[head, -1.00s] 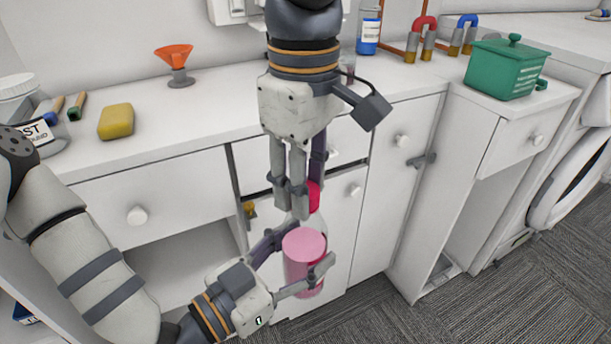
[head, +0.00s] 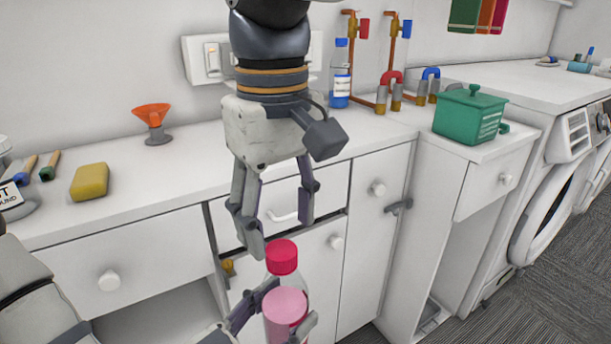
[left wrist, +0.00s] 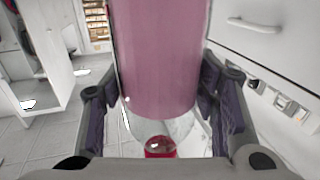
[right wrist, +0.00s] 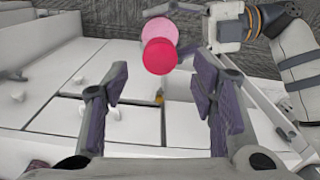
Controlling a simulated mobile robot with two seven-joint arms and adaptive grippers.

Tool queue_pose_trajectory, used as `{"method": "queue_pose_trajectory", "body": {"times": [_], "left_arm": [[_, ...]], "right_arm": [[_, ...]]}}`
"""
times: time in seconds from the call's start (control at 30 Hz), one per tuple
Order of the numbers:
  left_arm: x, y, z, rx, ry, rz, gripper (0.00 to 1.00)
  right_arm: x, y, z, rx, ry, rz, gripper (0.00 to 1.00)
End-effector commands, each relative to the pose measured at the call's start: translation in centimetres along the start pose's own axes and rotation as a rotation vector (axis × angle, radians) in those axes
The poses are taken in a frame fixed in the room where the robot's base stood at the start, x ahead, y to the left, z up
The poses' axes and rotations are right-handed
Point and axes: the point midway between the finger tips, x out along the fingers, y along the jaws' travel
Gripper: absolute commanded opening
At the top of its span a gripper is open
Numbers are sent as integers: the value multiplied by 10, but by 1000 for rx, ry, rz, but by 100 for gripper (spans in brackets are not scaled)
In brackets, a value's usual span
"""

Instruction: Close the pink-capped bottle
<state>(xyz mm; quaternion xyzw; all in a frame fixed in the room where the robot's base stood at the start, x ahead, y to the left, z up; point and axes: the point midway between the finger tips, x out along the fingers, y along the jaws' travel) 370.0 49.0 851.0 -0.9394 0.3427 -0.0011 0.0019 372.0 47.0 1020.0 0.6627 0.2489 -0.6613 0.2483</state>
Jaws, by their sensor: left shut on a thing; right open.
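The bottle (head: 287,308) has a clear upper part, a pink lower part and a deep-pink cap (head: 282,256) at its top. My left gripper (head: 272,320) is shut around the pink body, which fills the space between its fingers in the left wrist view (left wrist: 160,60). The cap shows at the bottom of that view (left wrist: 160,147). My right gripper (head: 280,224) is open and empty above the cap, pointing down. In the right wrist view the cap (right wrist: 160,57) is beyond the open fingers, apart from them. How tightly the cap sits is not visible.
The white counter (head: 210,140) with drawers stands just behind the bottle. On it are a yellow sponge (head: 90,181), an orange funnel (head: 152,118), a blue-capped bottle (head: 340,80) and a green box (head: 468,115). A washing machine (head: 550,200) stands at right.

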Motion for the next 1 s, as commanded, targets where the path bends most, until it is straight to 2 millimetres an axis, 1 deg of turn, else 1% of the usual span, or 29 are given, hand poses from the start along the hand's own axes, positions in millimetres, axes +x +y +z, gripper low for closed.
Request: {"method": "queue_pose_trajectory", "body": {"times": [0.1, 0.27, 0.33, 0.37, 0.5, 0.6, 0.63, 0.7, 0.9, 1.0], "left_arm": [[0, 0, -1, 0, 3, 0, 0], [0, 0, -1, 0, 3, 0, 0], [0, 0, -1, 0, 3, 0, 0], [0, 0, -1, 0, 3, 0, 0], [0, 0, -1, 0, 3, 0, 0], [0, 0, -1, 0, 3, 0, 0], [0, 0, -1, 0, 3, 0, 0], [0, 0, -1, 0, 3, 0, 0], [0, 0, -1, 0, 3, 0, 0], [0, 0, -1, 0, 3, 0, 0]], "right_arm": [[-5, 0, 0, 0, 0, 0, 52], [-5, 0, 0, -1, 0, 0, 52], [-5, 0, 0, -21, -1, -2, 50], [-7, -1, 0, -61, -2, -5, 50], [-25, -4, 0, -426, -5, -13, 50], [-36, -1, 0, -608, 0, -6, 50], [-38, 0, 0, -636, 1, -3, 50], [-40, 0, 0, -666, 2, -1, 50], [-40, 0, 0, -664, 1, 0, 50], [-35, 0, 0, -663, -1, 0, 50]]}}
